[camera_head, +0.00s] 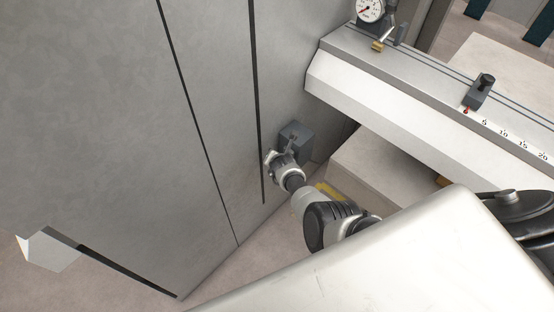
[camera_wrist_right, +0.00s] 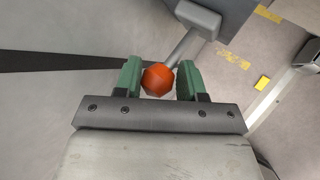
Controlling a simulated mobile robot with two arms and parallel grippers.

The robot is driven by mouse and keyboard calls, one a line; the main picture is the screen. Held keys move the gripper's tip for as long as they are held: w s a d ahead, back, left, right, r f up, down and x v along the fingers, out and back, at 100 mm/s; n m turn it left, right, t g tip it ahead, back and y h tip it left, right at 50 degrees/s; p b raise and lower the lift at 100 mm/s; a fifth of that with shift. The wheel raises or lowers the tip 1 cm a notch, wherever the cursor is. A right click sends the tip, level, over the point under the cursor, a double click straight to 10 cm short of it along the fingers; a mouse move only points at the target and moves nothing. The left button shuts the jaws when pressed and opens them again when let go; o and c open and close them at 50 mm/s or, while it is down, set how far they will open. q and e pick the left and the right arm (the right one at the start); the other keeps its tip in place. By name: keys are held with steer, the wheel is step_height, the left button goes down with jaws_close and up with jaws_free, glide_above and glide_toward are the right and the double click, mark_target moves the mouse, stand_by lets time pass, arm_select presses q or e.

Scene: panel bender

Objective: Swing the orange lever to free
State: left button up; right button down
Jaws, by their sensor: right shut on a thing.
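The orange lever's knob (camera_wrist_right: 158,80) sits between the two green fingers of my right gripper (camera_wrist_right: 160,82) in the right wrist view. The gripper is shut on the knob. A grey lever shaft (camera_wrist_right: 190,42) runs up and right from the knob to a grey pivot end (camera_wrist_right: 198,18). In the head view, my right gripper (camera_head: 274,162) is at a dark grey box (camera_head: 296,136) on the machine's side panel. The knob is hidden there by my wrist. My left gripper is not in view.
The grey machine panel (camera_head: 110,110) with dark seams fills the left. A beam with a printed scale (camera_head: 500,130), a dark clamp (camera_head: 480,92) and a dial gauge (camera_head: 369,10) extends at upper right. A pale block (camera_head: 385,175) stands below the beam.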

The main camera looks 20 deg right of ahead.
steer(key=shift+s+a, duration=0.1)
steer(key=shift+a, duration=0.1)
steer(key=c, duration=1.1)
jaws_free()
steer(key=o, duration=0.4)
steer(key=shift+c, duration=0.2)
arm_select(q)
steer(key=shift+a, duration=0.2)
arm_select(e)
steer(key=shift+d, duration=0.1)
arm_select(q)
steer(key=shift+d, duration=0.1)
arm_select(e)
steer(key=shift+d, duration=0.1)
steer(key=shift+r+p, duration=0.35)
steer(key=shift+p, duration=0.1)
arm_select(q)
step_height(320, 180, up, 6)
steer(key=p, duration=0.5)
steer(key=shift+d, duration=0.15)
arm_select(e)
steer(key=v, duration=0.7)
steer(key=shift+s, duration=0.25)
